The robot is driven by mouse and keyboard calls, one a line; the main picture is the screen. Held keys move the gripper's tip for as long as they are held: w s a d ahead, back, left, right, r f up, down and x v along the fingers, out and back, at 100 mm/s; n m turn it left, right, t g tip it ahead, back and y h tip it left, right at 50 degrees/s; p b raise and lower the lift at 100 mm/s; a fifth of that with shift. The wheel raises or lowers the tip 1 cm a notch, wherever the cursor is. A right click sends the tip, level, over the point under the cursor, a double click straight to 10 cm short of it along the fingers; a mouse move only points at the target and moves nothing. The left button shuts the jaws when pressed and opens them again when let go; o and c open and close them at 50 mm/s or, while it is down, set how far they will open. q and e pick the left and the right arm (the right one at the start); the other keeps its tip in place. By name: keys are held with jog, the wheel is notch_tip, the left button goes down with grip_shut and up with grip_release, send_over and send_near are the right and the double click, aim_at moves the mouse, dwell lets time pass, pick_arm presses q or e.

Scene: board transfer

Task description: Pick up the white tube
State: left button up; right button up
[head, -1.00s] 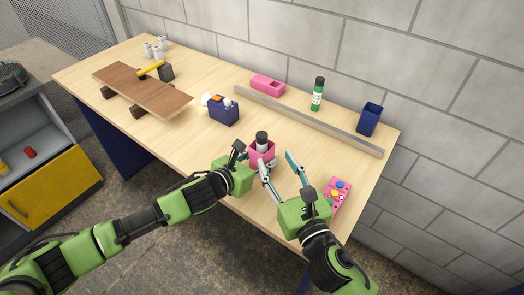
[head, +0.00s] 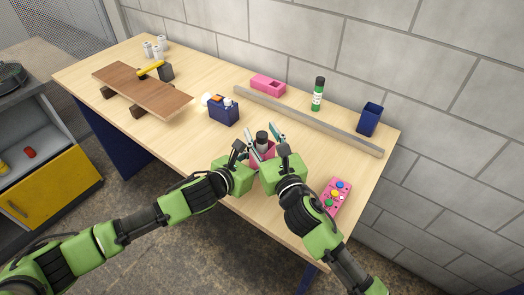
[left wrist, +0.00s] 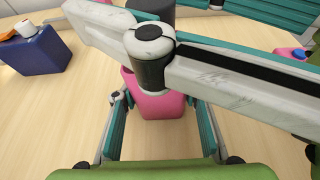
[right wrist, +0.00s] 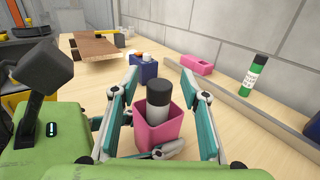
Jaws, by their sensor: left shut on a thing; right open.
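The white tube (right wrist: 158,108) has a black cap and stands upright in a pink square holder (right wrist: 173,133). The head view also shows the tube (head: 262,139). My left gripper (head: 245,158) is shut on the pink holder; in the left wrist view its fingers flank the holder (left wrist: 155,104). My right gripper (right wrist: 160,72) is open. Its fingers stand on either side of the tube, apart from it in the right wrist view. In the left wrist view the right gripper's fingers cross in front and hide most of the tube.
A blue box (head: 223,115) with small items stands to the left. A grey rail (head: 310,121) runs behind, with a green tube (head: 317,95), a pink block (head: 267,84) and a blue cup (head: 369,120) beyond. A pink button panel (head: 337,195) lies to the right.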

grip_shut()
notch_tip(320, 180, up, 18)
dwell(0.6)
pick_arm(q)
jog(key=o, duration=1.2)
jog(key=shift+c, duration=0.2)
